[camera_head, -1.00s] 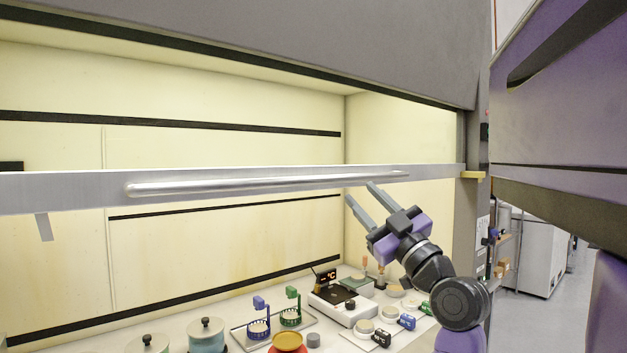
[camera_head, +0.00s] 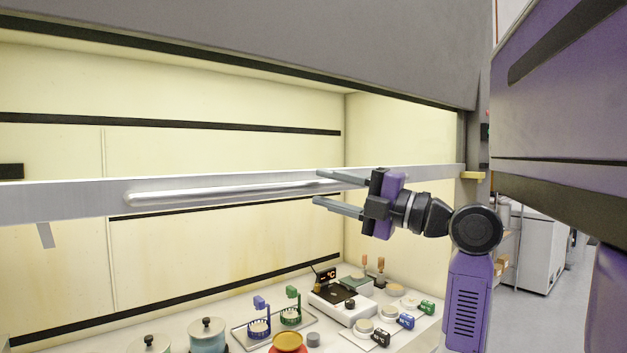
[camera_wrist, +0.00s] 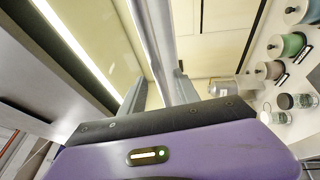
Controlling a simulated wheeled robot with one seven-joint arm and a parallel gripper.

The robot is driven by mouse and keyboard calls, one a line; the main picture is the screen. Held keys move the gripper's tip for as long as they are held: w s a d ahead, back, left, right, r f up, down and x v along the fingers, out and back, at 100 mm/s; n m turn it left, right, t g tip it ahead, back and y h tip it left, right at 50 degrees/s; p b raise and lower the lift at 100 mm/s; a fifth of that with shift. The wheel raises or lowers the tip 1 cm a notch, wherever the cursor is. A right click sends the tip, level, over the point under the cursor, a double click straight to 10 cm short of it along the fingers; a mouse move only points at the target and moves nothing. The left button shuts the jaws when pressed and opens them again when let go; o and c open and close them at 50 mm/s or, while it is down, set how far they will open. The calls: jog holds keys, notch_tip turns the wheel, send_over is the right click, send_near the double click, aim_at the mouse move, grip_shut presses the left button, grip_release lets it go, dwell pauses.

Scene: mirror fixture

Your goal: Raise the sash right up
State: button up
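The sash shows by its grey lower rail (camera_head: 60,194), level across the fume hood opening at mid-height. A long silver handle bar (camera_head: 230,191) runs along the rail's front. My gripper (camera_head: 317,187) is at the right part of the bar, pointing left, with one finger above the bar's line and one below. The fingers are apart, so it is open. In the wrist view, the rail and bar (camera_wrist: 155,45) run between the two fingers (camera_wrist: 157,90). I cannot tell whether either finger touches the bar. The bar's right end is partly hidden by the gripper.
On the hood's worktop below stand lidded pots (camera_head: 207,335), a hot plate (camera_head: 342,303), small coloured stands (camera_head: 290,310) and a red-orange dish (camera_head: 287,342). A grey upper panel (camera_head: 250,35) overhangs the opening. A yellow block (camera_head: 472,175) sits on the right post.

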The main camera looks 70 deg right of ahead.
aim_at(318, 187)
jog(key=shift+p+x, duration=0.4)
jog(key=shift+x, duration=1.3)
grip_shut()
